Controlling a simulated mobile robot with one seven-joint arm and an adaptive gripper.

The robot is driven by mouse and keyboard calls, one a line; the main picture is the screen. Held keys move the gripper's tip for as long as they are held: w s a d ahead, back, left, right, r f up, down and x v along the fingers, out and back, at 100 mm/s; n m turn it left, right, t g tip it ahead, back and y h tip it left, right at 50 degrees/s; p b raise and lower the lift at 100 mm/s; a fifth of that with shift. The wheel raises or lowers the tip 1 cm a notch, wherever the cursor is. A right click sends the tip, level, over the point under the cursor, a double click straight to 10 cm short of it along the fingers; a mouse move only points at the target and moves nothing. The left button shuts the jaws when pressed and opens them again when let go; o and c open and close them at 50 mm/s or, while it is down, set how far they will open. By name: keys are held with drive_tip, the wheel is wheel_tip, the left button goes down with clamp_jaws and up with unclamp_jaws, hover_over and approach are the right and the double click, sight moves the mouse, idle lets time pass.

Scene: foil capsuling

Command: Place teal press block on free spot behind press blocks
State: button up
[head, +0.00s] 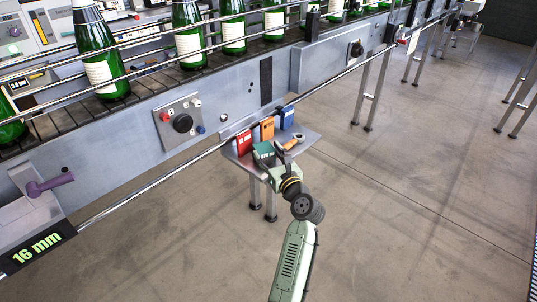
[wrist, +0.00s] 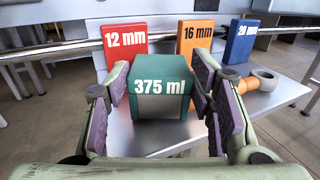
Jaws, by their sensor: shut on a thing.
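The teal press block (wrist: 160,106), marked 375 ml, is between the purple-padded fingers of my gripper (wrist: 160,78) in the wrist view. My gripper is shut on it. In the head view the teal block (head: 263,150) is over the front left part of the small steel table (head: 310,140), held by my gripper (head: 271,165). I cannot tell whether its underside touches the table. Behind it stand the red 12 mm block (wrist: 127,42), the orange 16 mm block (wrist: 196,38) and the blue 20 mm block (wrist: 241,42), upright in a row.
An orange part (wrist: 245,84) and a grey ring (wrist: 266,76) lie on the table's right side. A steel rail (wrist: 70,47) runs behind the row, in front of the bottle conveyor (head: 225,90). The table's front right is bare.

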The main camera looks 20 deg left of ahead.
drive_tip(key=shift+f, duration=0.1)
drive_tip(key=o, duration=1.2)
drive_tip(key=shift+s+d, duration=0.2)
drive_tip(key=shift+d, duration=0.05)
drive_tip(key=b+v, duration=0.1)
drive_tip(key=v, duration=1)
drive_tip(key=shift+s, duration=0.2)
